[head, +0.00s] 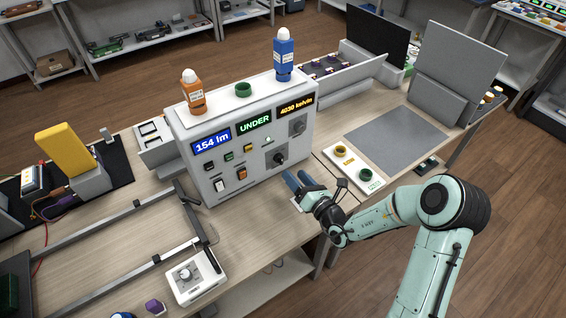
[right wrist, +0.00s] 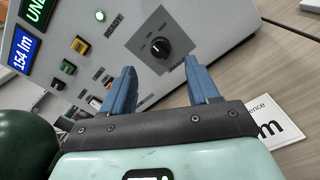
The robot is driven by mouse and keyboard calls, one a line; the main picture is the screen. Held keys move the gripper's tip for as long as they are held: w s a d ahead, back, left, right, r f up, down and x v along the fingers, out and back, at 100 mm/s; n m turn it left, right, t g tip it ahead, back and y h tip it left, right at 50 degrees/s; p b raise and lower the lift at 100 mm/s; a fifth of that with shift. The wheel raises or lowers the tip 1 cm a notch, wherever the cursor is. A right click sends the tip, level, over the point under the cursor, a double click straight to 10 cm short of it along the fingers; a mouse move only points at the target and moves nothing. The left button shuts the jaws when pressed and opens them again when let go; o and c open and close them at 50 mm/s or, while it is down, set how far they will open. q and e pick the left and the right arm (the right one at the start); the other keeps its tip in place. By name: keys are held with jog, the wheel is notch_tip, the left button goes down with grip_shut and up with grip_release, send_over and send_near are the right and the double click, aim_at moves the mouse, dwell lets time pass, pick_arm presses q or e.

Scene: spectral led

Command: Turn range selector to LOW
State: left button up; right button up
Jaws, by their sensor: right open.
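The light-grey instrument box (head: 215,165) stands on the bench with its front panel facing me. A black rotary knob (head: 280,160) sits at the panel's lower right, on a darker grey plate. The knob also shows in the right wrist view (right wrist: 159,48), with markings around it too small to read; I take it for the range selector. A second, grey knob (head: 297,127) is above it. My right gripper (head: 296,181) is open, its blue fingers pointing at the panel, just in front of and below the black knob. The fingers (right wrist: 163,85) hold nothing and are apart from the knob. My left gripper is out of view.
Orange (head: 193,95) and blue (head: 284,56) bottles stand on top. A white tray with two rings (head: 352,170) is to the right. A white dial box (head: 195,277) is front left.

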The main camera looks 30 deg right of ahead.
aim_at(282, 162)
jog(key=w, duration=0.7)
jog(key=shift+a, duration=0.3)
jog(key=c, duration=1)
